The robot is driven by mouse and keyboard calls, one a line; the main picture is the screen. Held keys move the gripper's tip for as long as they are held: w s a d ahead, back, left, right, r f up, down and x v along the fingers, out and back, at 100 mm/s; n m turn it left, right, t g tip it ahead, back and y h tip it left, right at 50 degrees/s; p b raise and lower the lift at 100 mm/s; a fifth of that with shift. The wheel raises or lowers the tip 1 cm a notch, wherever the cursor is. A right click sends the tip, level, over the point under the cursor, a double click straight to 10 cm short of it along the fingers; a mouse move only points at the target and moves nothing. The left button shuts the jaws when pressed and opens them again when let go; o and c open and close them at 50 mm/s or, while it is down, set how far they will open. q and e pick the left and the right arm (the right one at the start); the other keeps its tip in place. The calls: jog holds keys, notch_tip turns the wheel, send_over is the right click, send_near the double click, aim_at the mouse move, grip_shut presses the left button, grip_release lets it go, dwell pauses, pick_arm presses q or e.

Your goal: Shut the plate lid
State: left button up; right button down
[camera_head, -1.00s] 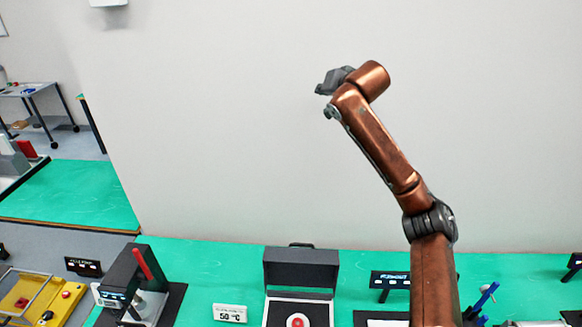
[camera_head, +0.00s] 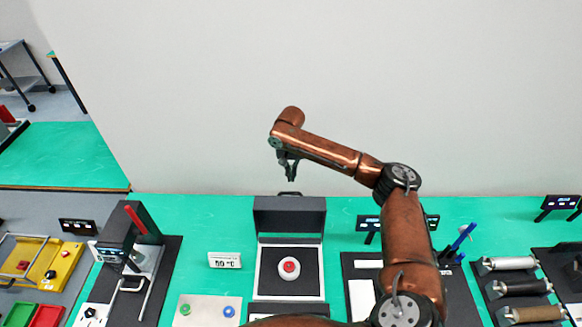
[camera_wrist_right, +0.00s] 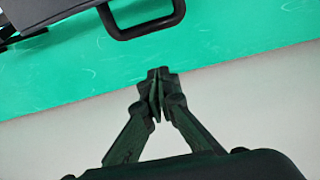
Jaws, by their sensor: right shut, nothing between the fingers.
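The plate lid (camera_head: 289,217) is a dark grey box-like cover standing open at the back of a square hot plate (camera_head: 268,283). A black handle (camera_head: 289,194) sits on its upper edge, and the handle also shows in the right wrist view (camera_wrist_right: 146,30). A white round piece with a red top (camera_head: 289,268) rests on the plate. My right gripper (camera_head: 291,178) hangs just above and behind the handle, pointing down, shut and empty. In the right wrist view its closed fingertips (camera_wrist_right: 157,75) are apart from the handle. My left gripper is not in view.
A press-like device with a red lever (camera_head: 134,235) stands to the left. A panel with green and blue buttons (camera_head: 206,309) lies in front. Several rollers (camera_head: 523,287) lie at the right. The wall is behind the green table.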

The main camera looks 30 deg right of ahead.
jog(key=s+a+f, duration=0.1)
jog(key=s+a+f+p, duration=0.1)
jog(key=s, duration=0.1)
jog(key=shift+p, duration=0.3)
jog(key=shift+s, duration=0.1)
